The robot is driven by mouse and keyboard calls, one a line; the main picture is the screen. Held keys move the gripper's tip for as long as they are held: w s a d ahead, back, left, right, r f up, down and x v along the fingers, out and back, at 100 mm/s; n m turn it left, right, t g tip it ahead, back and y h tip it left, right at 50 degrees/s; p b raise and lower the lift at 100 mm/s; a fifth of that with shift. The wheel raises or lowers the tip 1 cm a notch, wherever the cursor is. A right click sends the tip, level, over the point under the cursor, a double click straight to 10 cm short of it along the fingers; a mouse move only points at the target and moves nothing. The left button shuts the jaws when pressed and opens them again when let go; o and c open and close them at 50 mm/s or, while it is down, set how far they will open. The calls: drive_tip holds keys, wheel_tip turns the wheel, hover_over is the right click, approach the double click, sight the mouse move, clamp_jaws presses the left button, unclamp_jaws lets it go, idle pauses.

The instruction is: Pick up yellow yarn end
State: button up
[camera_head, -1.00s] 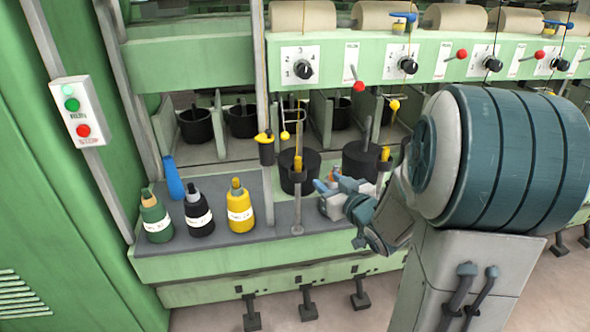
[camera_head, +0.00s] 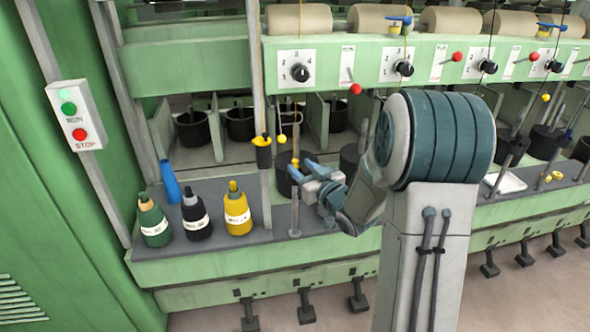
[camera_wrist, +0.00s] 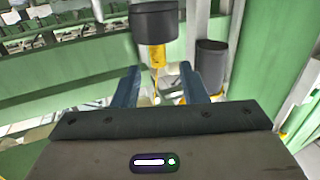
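My gripper (camera_head: 297,170) reaches left over the machine's shelf, at the black pot behind it. In the wrist view its two blue fingers (camera_wrist: 160,78) stand apart. A thin yellow strand (camera_wrist: 155,80) shows between the fingers, below a yellow spindle top (camera_wrist: 157,55) and a black pot (camera_wrist: 155,22), which look upside down there. I cannot tell whether a finger touches the strand. In the head view a bit of yellow (camera_head: 295,162) shows beside the gripper; the yarn end itself is too small to make out.
Green (camera_head: 153,226), black (camera_head: 196,220) and yellow (camera_head: 238,213) bottles and a blue tube (camera_head: 169,181) stand on the shelf to the left. A grey post (camera_head: 294,215) stands just below the gripper. A run/stop box (camera_head: 76,117) is at far left.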

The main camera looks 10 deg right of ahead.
sight(297, 164)
drive_tip(key=x, duration=0.4)
drive_tip(key=shift+w+f+p, duration=0.25)
drive_tip(key=shift+f+p, duration=0.05)
clamp_jaws()
